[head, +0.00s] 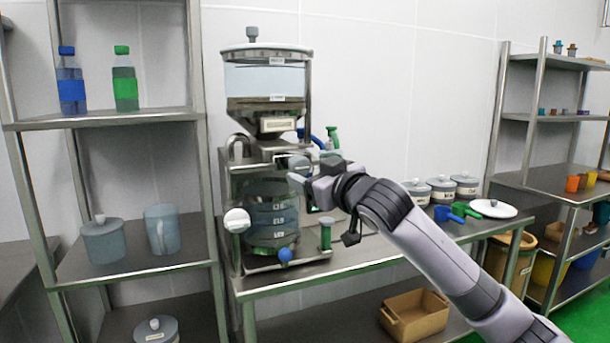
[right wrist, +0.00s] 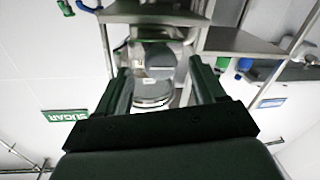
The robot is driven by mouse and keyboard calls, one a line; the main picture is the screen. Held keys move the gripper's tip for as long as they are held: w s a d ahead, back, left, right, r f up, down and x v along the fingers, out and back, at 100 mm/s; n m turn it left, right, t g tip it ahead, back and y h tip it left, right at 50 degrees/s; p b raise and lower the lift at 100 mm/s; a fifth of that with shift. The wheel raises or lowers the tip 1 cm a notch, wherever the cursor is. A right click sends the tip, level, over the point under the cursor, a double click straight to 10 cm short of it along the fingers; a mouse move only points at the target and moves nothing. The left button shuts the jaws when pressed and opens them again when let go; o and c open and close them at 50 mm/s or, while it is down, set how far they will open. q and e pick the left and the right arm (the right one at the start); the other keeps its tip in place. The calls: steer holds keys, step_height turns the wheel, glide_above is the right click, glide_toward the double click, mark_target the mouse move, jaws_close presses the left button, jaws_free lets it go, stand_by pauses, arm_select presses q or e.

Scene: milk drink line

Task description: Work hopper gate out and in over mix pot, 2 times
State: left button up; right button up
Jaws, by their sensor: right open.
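The hopper (head: 266,80) is a clear-walled bin with a lid and a tapered metal outlet (head: 277,124), on a metal stand on the table. I cannot pick out the gate for sure. The mix pot (head: 272,218) is a grey-blue marked vessel low in the stand, below the hopper. My left gripper is out of view.
A shelf rack (head: 105,120) is close on the left.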

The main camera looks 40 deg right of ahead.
steer(key=shift+s+a, duration=0.1)
steer(key=shift+s, duration=1.1)
